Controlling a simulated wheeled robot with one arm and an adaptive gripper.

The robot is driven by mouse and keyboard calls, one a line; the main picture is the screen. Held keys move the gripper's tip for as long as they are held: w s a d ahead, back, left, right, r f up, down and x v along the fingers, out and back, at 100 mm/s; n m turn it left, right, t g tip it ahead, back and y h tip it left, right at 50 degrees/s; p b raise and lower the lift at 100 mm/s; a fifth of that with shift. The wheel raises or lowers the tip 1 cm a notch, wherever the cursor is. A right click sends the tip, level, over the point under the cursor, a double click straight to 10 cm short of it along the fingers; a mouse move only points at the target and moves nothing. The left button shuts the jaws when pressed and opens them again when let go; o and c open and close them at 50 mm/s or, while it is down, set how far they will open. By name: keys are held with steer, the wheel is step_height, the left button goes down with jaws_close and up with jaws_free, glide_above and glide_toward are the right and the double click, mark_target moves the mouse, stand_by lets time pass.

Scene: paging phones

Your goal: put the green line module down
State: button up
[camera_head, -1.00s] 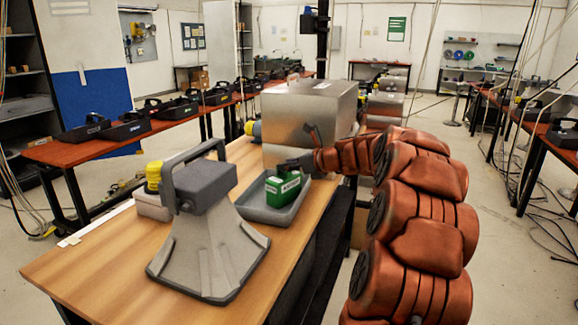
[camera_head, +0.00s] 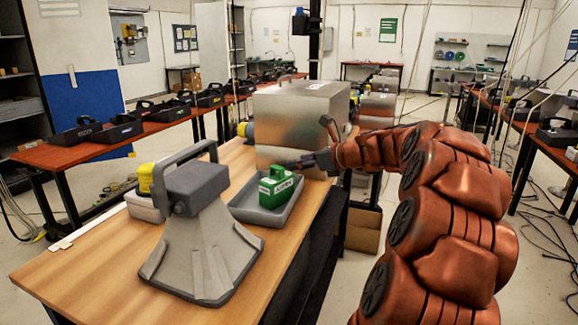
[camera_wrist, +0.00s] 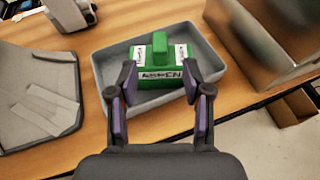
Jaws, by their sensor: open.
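The green line module (camera_head: 277,188), with a white label, sits upright in a shallow grey tray (camera_head: 250,212) on the wooden table. In the wrist view the module (camera_wrist: 161,62) stands inside the tray (camera_wrist: 101,70), with its label facing my gripper. My gripper (camera_head: 300,163) is just above and to the right of the module in the head view. In the wrist view my gripper (camera_wrist: 166,78) is open, with its two purple-padded fingers apart and nothing held between them. The fingertips are near the module's front edge.
A grey horn-shaped unit (camera_head: 200,225) with a handle stands left of the tray. A large metal box (camera_head: 300,110) stands behind it. A yellow-topped item (camera_head: 146,178) is at the table's left. The table's near left (camera_head: 90,275) is bare.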

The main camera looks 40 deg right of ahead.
steer(key=shift+v, duration=2.1)
steer(key=shift+a, duration=0.1)
